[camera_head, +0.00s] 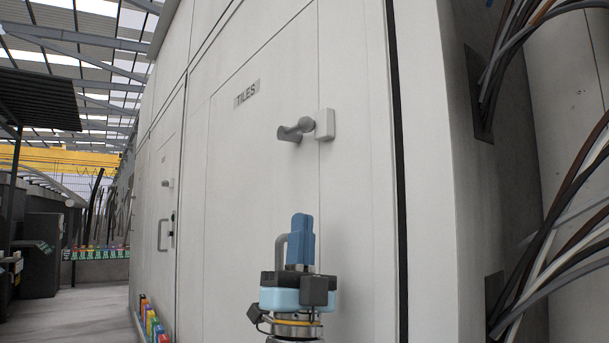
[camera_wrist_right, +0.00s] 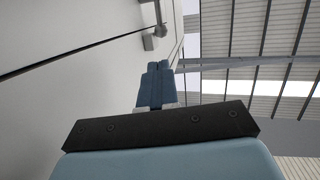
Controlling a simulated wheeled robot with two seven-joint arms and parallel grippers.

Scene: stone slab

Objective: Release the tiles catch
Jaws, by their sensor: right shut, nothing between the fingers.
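The tiles door (camera_head: 235,160) is a pale panel with a small grey "TILES" label (camera_head: 246,93). Its catch (camera_head: 291,132) is a grey knob-like lever beside a white block (camera_head: 325,124) at the door's right edge. My right gripper (camera_head: 302,222) points up below the catch, apart from it, with blue fingers shut and empty. A grey handle (camera_head: 281,248) shows partly behind the gripper. In the right wrist view the shut fingers (camera_wrist_right: 158,66) point toward the catch (camera_wrist_right: 160,31), which is still beyond the tips. My left gripper is not in view.
Bundles of loose cables (camera_head: 560,215) hang from the wall at the right. Another door with a handle (camera_head: 161,235) stands further left. Several coloured items (camera_head: 153,322) line the floor at the wall's foot. The aisle at left (camera_head: 80,315) is open floor.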

